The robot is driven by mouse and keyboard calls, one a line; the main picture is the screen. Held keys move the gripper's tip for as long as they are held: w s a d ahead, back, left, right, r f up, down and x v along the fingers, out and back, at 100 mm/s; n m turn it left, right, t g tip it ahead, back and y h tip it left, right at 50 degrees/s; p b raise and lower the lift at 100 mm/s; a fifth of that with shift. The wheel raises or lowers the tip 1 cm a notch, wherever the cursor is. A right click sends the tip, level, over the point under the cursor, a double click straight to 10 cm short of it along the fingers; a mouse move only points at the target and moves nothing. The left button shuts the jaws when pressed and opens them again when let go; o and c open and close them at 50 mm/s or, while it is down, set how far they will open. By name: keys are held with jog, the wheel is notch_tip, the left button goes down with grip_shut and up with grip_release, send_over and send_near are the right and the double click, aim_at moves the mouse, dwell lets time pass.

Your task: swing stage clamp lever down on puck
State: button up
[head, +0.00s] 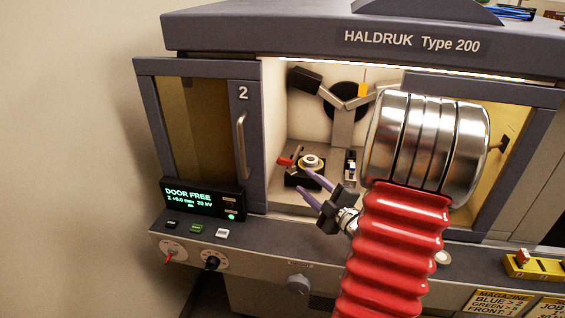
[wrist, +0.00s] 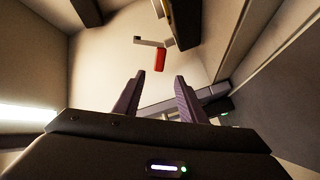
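The clamp lever has a red grip (head: 285,161) on a thin metal arm, at the left side of the small dark stage (head: 292,181) inside the open chamber. The red grip also shows in the wrist view (wrist: 160,58), beyond my fingertips and roughly centred between them. A pale round puck (head: 311,161) appears to sit on top of the stage. My gripper (head: 303,180) is open and empty, its two purple fingers apart at the chamber opening, in front of the stage. In the wrist view my gripper (wrist: 159,77) shows a clear gap between the fingers and does not appear to touch the lever.
The left door (head: 190,125) with its metal handle stands left of the opening. A Y-shaped bracket (head: 343,110) rises behind the stage. A display (head: 198,199) reads "DOOR FREE". A yellow holder (head: 535,267) is at the right on the front ledge. My red arm covers the right of the opening.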

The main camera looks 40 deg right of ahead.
aim_at(285, 164)
jog(key=w, duration=0.4)
jog(key=w+d, duration=0.1)
jog(key=w, duration=0.8)
jog(key=shift+w+d, duration=0.25)
jog(key=shift+d, duration=0.1)
jog(key=shift+c, duration=0.2)
grip_shut()
